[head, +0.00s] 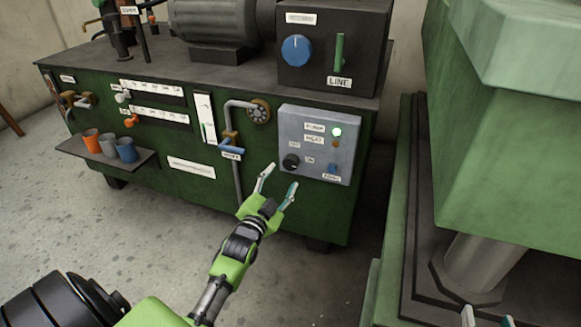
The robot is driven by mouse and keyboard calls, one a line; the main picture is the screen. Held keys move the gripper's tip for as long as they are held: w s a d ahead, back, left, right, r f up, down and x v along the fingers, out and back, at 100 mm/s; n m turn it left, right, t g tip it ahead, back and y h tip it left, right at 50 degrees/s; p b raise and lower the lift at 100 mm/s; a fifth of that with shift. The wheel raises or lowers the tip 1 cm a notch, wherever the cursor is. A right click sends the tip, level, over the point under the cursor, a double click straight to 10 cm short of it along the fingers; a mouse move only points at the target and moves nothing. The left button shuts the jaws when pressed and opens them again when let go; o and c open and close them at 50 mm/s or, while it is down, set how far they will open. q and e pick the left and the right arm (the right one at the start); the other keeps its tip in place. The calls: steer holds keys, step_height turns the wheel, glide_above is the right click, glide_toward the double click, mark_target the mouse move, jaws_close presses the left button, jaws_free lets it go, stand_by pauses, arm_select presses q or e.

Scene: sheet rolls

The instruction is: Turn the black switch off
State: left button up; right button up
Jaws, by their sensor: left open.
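The black switch (291,161) is a round black knob on the lower left of the grey control panel (318,112), between small labels. Only the fingertips of my right gripper (488,319) show at the bottom right edge, spread apart.
A blue knob (333,169) sits right of the black switch. A pipe with a valve wheel (258,111) runs left of the panel. A large green machine (500,160) stands on the right. A shelf with cups (107,145) juts out at left. Open floor lies in front.

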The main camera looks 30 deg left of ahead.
mark_target(290, 165)
arm_select(q)
steer(key=b+x, duration=0.1)
steer(key=x, duration=0.4)
steer(key=b+x, duration=0.1)
steer(key=x, duration=0.2)
steer(key=shift+d, duration=0.1)
steer(key=shift+w, duration=0.25)
arm_select(e)
step_height(290, 165, up, 14)
steer(key=a+t+y, duration=0.2)
steer(key=t, duration=0.5)
steer(key=shift+y, duration=0.4)
steer(key=shift+f, duration=0.1)
arm_select(q)
steer(key=c, duration=1.1)
arm_select(e)
steer(key=shift+w+d, duration=0.1)
